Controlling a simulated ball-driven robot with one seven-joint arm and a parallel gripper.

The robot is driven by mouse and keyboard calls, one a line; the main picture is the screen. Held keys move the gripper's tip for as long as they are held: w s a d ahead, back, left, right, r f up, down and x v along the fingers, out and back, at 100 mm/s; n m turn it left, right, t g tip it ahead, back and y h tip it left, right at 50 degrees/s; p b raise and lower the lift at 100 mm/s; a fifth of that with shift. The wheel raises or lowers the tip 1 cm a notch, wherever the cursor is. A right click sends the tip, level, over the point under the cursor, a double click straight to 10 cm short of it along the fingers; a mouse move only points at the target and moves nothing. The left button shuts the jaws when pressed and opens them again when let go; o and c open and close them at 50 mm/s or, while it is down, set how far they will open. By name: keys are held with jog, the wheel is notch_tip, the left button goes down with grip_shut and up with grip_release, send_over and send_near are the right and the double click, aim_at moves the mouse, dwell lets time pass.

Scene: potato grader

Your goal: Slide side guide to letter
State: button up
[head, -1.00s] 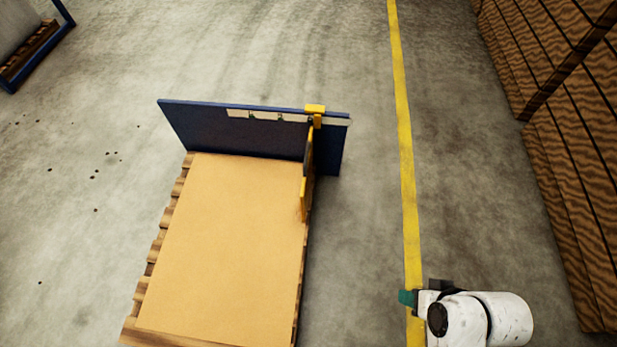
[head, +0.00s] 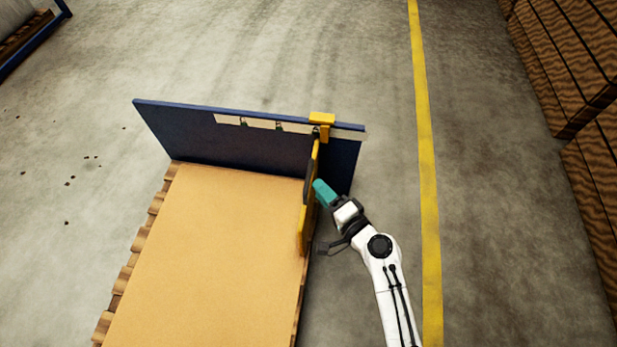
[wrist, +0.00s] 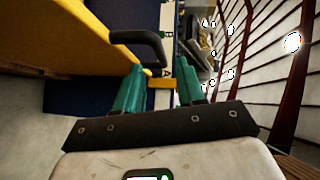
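The side guide (head: 310,205) is an upright yellow panel standing from the blue backboard (head: 235,140), near its right end. A yellow clamp (head: 321,119) holds it on the board's top edge. A white strip (head: 262,124) with small green marks runs along the board; its letters are too small to read in the head view. In the wrist view the guide's yellow panel (wrist: 45,38) is at the left, with a black handle (wrist: 130,38) reaching toward my fingertips. My gripper (head: 323,190) is right of the guide. Its teal fingers (wrist: 160,75) are apart, with nothing clearly between them.
A pallet with a tan sheet (head: 225,250) lies in front of the board, left of the guide. Stacked wooden crates (head: 565,65) stand at the right. The floor between them, with a yellow line (head: 425,150), is clear.

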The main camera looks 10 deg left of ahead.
aim_at(308, 176)
jog(key=b+x, duration=0.1)
jog(key=x, duration=0.5)
jog(key=shift+w+a+f, duration=0.1)
jog(key=shift+w+a, duration=0.15)
jog(key=shift+a, duration=0.05)
jog(key=shift+c, duration=0.3)
grip_shut()
